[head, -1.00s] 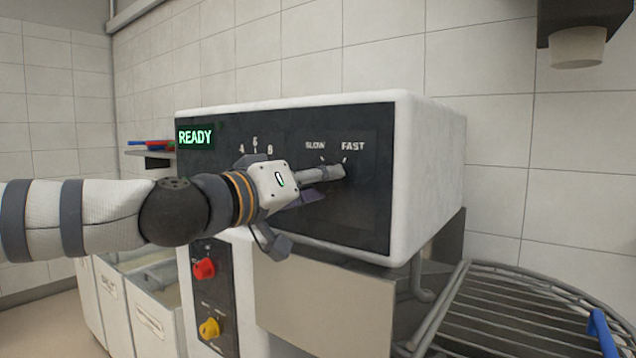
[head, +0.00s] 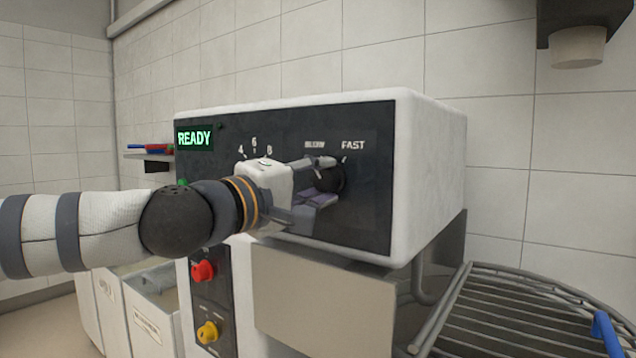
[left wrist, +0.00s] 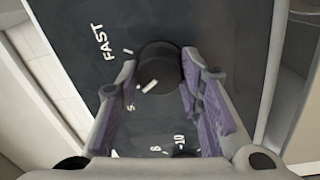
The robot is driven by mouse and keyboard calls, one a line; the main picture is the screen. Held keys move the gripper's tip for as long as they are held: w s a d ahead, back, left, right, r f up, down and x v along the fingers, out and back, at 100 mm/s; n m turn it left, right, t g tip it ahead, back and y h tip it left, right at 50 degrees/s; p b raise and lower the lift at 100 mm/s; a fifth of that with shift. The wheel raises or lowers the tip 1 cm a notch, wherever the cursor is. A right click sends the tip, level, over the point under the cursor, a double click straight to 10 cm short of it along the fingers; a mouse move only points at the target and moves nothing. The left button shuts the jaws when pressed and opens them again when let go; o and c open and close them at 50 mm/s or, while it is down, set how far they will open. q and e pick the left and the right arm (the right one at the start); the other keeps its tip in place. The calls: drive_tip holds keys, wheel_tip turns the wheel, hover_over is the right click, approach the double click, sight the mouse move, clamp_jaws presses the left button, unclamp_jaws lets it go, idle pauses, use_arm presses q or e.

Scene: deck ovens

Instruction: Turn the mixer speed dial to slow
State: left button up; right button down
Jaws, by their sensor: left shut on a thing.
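The mixer speed dial (head: 337,179) is a dark round knob on the black control panel (head: 370,200), below the SLOW and FAST labels. My left gripper (head: 322,180) is shut on this dial, one finger above it and one below. In the left wrist view, the dial (left wrist: 161,66) sits between the purple-padded fingertips of the left gripper (left wrist: 162,76). A white mark on the dial points towards the tick by the partly hidden SLOW label. My right gripper is not in view.
A green READY display (head: 194,138) is at the panel's upper left. Numbers 4, 6 and 8 show above my gripper. A red knob (head: 203,271) and a yellow knob (head: 208,332) are below. A round wire rack (head: 530,310) stands at the lower right.

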use_arm(q)
drive_tip(key=shift+n, duration=0.5)
drive_tip(key=o, duration=1.2)
drive_tip(key=shift+c, duration=0.2)
